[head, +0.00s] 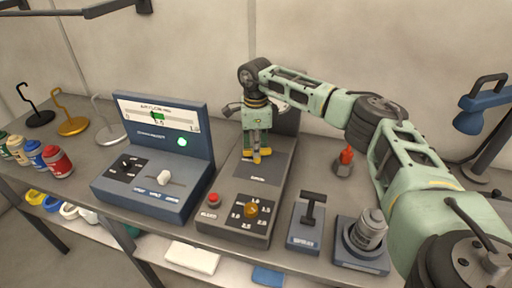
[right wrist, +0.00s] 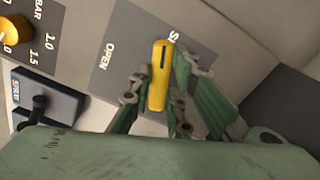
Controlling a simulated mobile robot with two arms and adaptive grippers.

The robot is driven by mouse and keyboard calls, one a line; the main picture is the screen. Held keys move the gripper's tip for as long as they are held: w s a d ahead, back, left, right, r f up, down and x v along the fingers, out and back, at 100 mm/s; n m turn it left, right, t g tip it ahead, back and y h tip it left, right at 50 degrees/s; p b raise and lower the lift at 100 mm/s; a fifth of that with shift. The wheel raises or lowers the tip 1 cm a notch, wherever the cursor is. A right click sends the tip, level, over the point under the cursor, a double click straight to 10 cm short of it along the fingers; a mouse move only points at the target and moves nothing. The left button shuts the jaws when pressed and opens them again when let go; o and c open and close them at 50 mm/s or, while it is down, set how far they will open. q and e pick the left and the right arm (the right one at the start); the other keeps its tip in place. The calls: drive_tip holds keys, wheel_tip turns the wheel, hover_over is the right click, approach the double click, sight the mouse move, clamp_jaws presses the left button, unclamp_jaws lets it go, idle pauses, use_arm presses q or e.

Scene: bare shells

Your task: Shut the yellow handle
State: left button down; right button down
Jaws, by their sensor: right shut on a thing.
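The yellow handle (head: 264,153) is on the sloping grey panel of the middle dark unit. In the right wrist view, the yellow handle (right wrist: 158,85) points up the picture between the word OPEN on its left and a partly hidden word starting with S on its right. My right gripper (head: 257,150) reaches down to the panel from above. Its fingers (right wrist: 158,92) are shut on the handle, one on each side. The handle's pivot is hidden by the gripper. My left gripper is not in view.
The same unit carries an orange knob (head: 251,209) and a red button (head: 213,198). A blue console (head: 155,190) stands left; a black T-lever box (head: 306,222) and a metal-topped unit (head: 367,236) stand right. A red-tipped object (head: 345,160) is behind. Coloured cans (head: 56,160) stand far left.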

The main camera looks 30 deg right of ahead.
drive_tip(key=shift+w+d+m, duration=0.1)
drive_tip(key=shift+m, duration=2)
drive_tip(key=shift+r, duration=0.1)
drive_tip(key=c, duration=1.6)
unclamp_jaws()
drive_tip(key=shift+c, duration=0.2)
wheel_tip(320, 180, up, 12)
